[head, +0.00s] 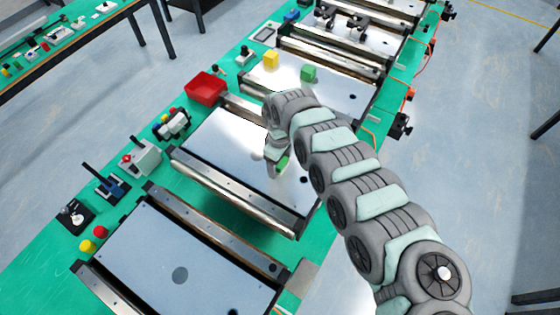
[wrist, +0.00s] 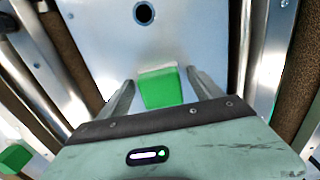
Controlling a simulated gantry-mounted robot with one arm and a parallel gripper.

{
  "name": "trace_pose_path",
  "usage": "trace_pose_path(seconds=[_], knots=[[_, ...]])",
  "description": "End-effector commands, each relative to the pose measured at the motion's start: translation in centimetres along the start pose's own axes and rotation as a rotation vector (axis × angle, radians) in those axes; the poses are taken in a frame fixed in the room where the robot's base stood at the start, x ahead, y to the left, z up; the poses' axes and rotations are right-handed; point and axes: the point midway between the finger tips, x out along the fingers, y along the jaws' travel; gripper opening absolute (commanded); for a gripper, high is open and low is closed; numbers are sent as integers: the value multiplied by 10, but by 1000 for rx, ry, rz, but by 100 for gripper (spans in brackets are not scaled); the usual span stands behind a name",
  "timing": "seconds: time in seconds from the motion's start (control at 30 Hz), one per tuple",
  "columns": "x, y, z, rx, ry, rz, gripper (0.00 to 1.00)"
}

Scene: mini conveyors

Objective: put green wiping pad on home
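The green wiping pad (wrist: 161,90) is a green block with a pale strip along its far edge. In the wrist view it lies between the two fingers of my gripper (wrist: 160,76), with a narrow gap visible on each side. The fingers look open around it. In the head view, my gripper (head: 275,168) is low over the middle conveyor plate (head: 222,145), and part of the green pad (head: 283,163) shows beside it. My arm hides some of that plate. I cannot tell which spot is called home.
Another green block (head: 308,73) and a yellow block (head: 271,59) stand on the conveyor behind. A red bin (head: 206,88) is left of the middle conveyor. The nearest conveyor plate (head: 165,265) is clear, with a dark round spot. Metal rails edge the plates.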

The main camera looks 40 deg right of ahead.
Motion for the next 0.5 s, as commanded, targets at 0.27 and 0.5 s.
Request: trace_pose_path(seconds=[0.27, 0.5], knots=[[-2, 1, 0, 1, 1, 0, 76], [-36, 4, 0, 1, 4, 8, 76]])
